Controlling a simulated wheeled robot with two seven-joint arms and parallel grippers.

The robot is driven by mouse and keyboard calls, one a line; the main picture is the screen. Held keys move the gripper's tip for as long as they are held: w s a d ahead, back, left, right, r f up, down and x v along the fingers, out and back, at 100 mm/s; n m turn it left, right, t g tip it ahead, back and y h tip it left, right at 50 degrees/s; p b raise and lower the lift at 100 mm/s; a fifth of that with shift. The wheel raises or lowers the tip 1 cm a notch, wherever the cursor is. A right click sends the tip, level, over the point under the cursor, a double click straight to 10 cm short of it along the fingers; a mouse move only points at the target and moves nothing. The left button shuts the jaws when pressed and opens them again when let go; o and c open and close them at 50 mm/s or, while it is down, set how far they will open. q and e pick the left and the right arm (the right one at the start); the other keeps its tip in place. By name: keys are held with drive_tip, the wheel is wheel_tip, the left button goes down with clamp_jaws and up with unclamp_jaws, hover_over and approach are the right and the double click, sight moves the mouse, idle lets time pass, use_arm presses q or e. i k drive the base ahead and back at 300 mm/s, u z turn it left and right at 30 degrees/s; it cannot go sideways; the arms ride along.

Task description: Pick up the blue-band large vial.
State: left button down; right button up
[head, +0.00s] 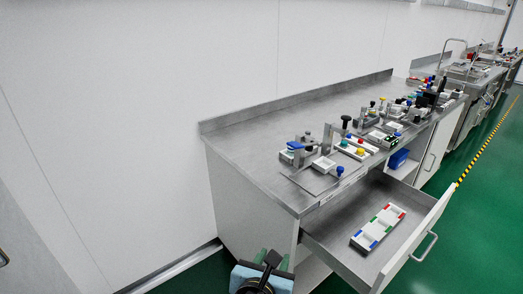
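I cannot make out the blue-band large vial for certain; things on the bench are too small to tell. A device with a blue top (295,145) stands at the near left of the bench, and a blue knob (340,170) sits by a white block (323,164) at the front. A white tray (375,230) with red, green and blue marks on its sides lies in the open drawer (335,228). I see no vial in the tray's compartments. Neither of my grippers is in view.
A grey steel bench (262,138) runs along the white wall, its near left top bare. Several fixtures with coloured knobs crowd its front. The open drawer juts out over the green floor. A blue, green and black object (262,274) stands at the bench's near end.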

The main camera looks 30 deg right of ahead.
sight(290, 150)
drive_tip(key=i, duration=2.4)
drive_tip(key=z, duration=1.55)
